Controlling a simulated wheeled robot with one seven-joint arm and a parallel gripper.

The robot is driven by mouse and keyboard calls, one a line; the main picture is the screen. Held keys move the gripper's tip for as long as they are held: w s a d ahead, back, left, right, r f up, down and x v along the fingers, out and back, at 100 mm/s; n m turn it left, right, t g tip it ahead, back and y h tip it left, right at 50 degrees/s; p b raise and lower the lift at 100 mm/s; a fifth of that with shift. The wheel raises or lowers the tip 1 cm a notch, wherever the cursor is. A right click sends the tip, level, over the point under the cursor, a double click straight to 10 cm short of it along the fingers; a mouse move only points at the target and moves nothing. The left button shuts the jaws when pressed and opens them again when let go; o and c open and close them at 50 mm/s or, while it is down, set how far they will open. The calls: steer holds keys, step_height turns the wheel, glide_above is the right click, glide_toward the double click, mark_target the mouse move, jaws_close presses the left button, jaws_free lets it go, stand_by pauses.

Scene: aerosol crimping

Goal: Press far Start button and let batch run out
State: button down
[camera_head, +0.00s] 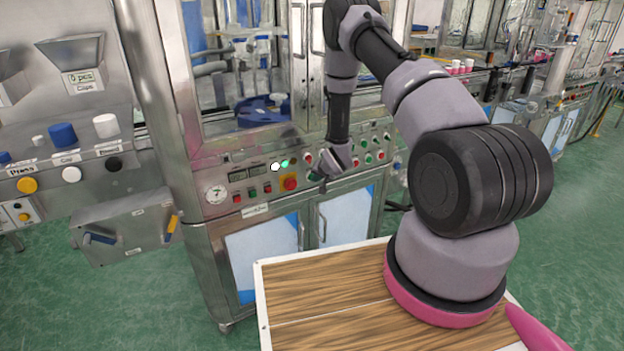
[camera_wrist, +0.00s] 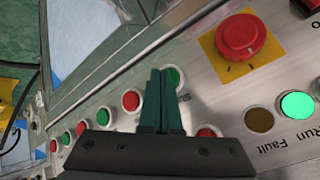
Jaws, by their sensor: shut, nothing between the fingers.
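The control panel (camera_head: 255,180) of the steel cabinet carries red and green push buttons; no Start label is readable. My gripper (camera_head: 322,183) is in front of this panel, right of the red emergency stop (camera_head: 290,183). In the wrist view my gripper's dark green fingers (camera_wrist: 160,75) are shut together and empty. Their tips are beside a green button (camera_wrist: 178,80), partly hidden by them; contact cannot be told. A red button (camera_wrist: 131,100) is to their left. The Run lamp (camera_wrist: 297,105) is lit green, and the Fault lamp (camera_wrist: 259,120) is dark amber.
The emergency stop on its yellow plate (camera_wrist: 240,37) lies close to my fingers. A pressure gauge (camera_head: 215,195) is at the panel's left. Glass doors (camera_head: 245,75) enclose the machine above. A wooden-topped surface (camera_head: 330,290) is in front; green floor (camera_head: 575,230) is open at right.

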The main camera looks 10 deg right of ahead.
stand_by(0.4)
steer(key=shift+s+d, duration=0.2)
steer(key=shift+s, duration=0.55)
steer(key=shift+s+d, duration=0.25)
steer(key=shift+s, duration=0.55)
steer(key=shift+s+d, duration=0.2)
steer(key=shift+s, duration=0.6)
steer(key=shift+s+d, duration=0.25)
steer(key=shift+s, duration=0.55)
steer(key=shift+r, duration=0.1)
